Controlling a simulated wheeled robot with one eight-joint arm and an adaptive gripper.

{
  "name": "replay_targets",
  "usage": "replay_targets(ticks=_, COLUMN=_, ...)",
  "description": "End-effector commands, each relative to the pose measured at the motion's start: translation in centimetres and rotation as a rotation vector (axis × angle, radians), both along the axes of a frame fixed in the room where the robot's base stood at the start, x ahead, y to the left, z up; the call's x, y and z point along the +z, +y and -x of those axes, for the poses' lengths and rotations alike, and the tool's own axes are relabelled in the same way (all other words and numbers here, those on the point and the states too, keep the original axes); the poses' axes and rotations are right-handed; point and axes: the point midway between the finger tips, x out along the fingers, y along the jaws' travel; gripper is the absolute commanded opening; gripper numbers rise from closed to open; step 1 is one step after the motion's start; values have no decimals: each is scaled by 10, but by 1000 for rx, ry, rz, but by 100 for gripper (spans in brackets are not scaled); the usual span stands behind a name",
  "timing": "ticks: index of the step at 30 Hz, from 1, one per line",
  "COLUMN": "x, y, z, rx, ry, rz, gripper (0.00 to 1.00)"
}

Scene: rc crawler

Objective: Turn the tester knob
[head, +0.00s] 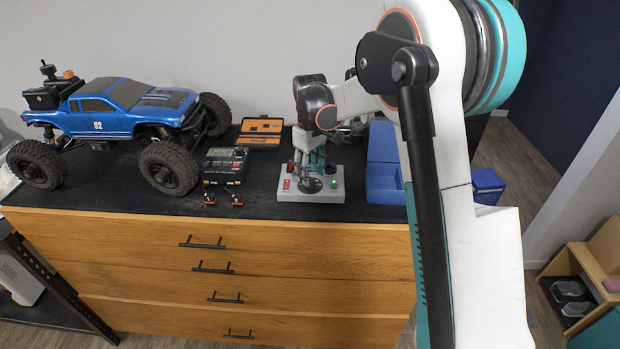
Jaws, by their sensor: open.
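The tester (335,194) is a small light grey box near the front edge of the black cabinet top. It has a red part at its left, a green spot at its right and a dark round part on its top face. My gripper (310,178) points down over the middle of the tester, with its fingers close to the dark round part. My gripper is open. The fingers hide part of the top face, so I cannot make out the knob clearly or tell whether they touch it.
A blue crawler truck (110,113) stands at the left. A black device (223,166) and small orange-and-black parts (236,199) lie between truck and tester. An open orange-edged case (261,132) lies behind. Blue bins (384,184) stand close right of the tester.

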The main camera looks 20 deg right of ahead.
Motion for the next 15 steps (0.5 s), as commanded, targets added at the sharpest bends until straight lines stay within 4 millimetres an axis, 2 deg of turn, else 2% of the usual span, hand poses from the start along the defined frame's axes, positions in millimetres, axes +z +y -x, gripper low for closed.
replay_targets(ticks=3, x=-16, y=0, z=0, rx=0, ry=0, rz=0, gripper=44)
replay_targets(ticks=6, x=-23, y=0, z=0, rx=0, ry=0, rz=0, gripper=44)
replay_targets(ticks=15, x=-27, y=0, z=0, rx=0, ry=0, rz=0, gripper=44)
